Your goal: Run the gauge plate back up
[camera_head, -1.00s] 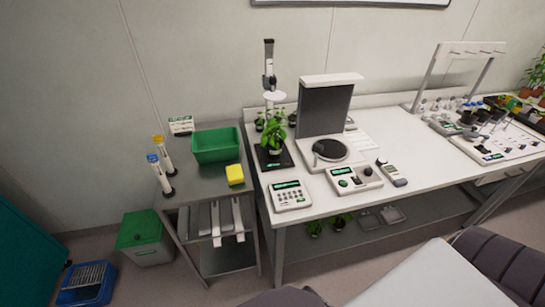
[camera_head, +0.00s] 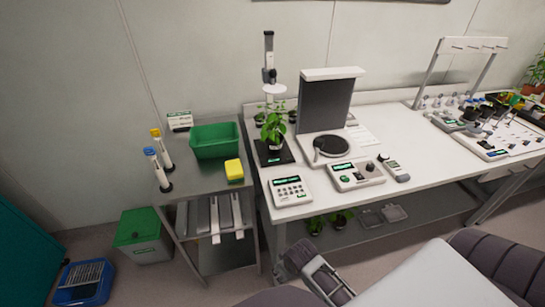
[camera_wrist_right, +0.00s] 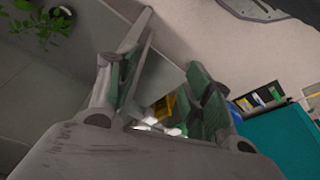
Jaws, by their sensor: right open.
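The height gauge has an upright post (camera_head: 269,50) on a black base (camera_head: 262,152) at the left end of the white bench. Its white round gauge plate (camera_head: 274,88) sits partway up the post, below a dark carriage (camera_head: 269,76). A potted green plant (camera_head: 274,125) stands on the base under the plate, its top leaves close below it. My right gripper (camera_head: 322,276) is low at the front of the bench, well away from the gauge. In the right wrist view its fingers (camera_wrist_right: 165,85) are apart, with nothing seen held. My left gripper is out of view.
A keypad box (camera_head: 290,191) and a control box with knobs (camera_head: 356,174) stand along the bench's front edge. Right of the gauge is a dark-backed stand (camera_head: 325,105). A green tub (camera_head: 214,140) and yellow sponge (camera_head: 234,169) sit on the left side table.

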